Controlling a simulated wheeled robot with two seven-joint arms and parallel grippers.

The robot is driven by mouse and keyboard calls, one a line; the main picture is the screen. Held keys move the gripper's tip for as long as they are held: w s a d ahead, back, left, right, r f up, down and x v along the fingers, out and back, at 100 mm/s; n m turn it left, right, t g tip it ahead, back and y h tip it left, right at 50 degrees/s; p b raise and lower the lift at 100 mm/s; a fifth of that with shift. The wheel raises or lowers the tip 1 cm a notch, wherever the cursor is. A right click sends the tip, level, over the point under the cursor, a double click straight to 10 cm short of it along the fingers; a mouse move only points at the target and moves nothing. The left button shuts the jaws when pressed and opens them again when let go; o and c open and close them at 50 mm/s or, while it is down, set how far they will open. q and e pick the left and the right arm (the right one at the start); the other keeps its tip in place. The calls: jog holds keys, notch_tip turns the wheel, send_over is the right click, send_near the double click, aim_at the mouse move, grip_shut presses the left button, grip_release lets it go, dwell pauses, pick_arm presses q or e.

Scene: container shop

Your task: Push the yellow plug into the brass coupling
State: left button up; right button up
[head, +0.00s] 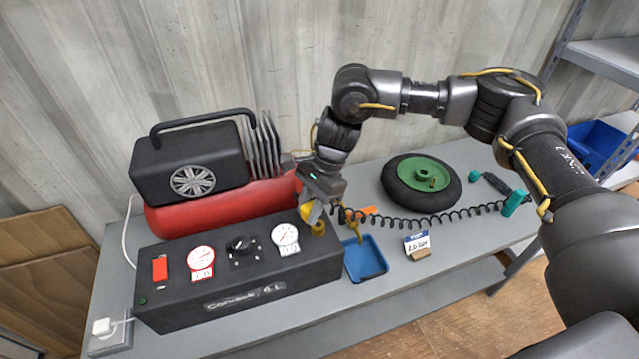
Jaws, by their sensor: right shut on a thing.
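My right gripper (312,211) reaches down from the right over the right end of the compressor's black control box (240,270). It is shut on the yellow plug (304,212), which shows only in part beside the fingers. The brass coupling (318,228) stands on the box top right by the fingertips. The plug is close to it, but I cannot tell whether they touch or whether the plug is inside. A black coiled hose (430,219) runs right from near the gripper. My left gripper is not in view.
A blue tray (365,259) lies right of the box, with a small sign (417,243) beside it. A green-hubbed wheel (422,182) lies behind. The red tank (220,208) with its black motor stands behind the box. Shelves are at the right.

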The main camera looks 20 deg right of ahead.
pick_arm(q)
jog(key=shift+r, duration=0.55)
pick_arm(e)
jog(key=w+d+m, duration=0.1)
jog(key=w+d+m+t, duration=0.1)
jog(key=m, duration=0.1)
jog(key=shift+w+d+r+m, duration=0.3)
jog(key=shift+w, duration=0.05)
jog(key=shift+d+f, duration=0.1)
